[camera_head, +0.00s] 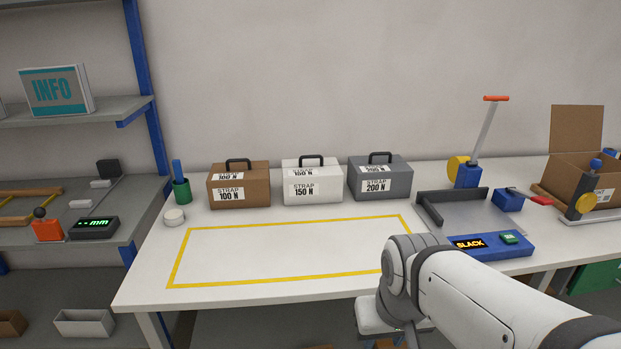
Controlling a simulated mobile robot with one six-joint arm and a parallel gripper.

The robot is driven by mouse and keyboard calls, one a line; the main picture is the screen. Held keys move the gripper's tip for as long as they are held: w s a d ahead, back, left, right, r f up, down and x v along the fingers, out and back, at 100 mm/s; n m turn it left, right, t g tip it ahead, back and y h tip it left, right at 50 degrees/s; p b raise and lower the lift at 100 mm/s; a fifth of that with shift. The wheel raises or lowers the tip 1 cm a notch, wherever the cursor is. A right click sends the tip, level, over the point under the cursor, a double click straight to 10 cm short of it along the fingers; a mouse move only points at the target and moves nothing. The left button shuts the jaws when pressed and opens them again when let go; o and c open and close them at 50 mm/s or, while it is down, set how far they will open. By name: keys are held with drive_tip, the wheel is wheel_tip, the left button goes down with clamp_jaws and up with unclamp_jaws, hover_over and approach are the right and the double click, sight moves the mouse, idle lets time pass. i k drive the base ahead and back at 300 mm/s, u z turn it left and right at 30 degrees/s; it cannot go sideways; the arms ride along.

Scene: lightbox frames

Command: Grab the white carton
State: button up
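The white carton (313,187) stands upright at the back of the white worktable, with a black handle on top and a label reading STRAP 150 N. It stands between a brown carton (240,189) marked 100 N and a grey carton (380,181) marked 200 N, with narrow gaps between them. My arm reaches in from the lower right, in front of the table and well short of the white carton. Its wrist points down at the bottom edge of the picture, and my gripper's fingers are not visible.
A yellow-outlined rectangle (285,278) on the table in front of the cartons is empty. A green cup (181,190) and white roll (174,216) stand left. A strapping device (492,243) and open cardboard box (584,160) occupy the right. Shelves stand left.

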sight(309, 180)
drive_tip(key=u, duration=0.15)
drive_tip(key=i, duration=0.95)
drive_tip(key=z, duration=0.05)
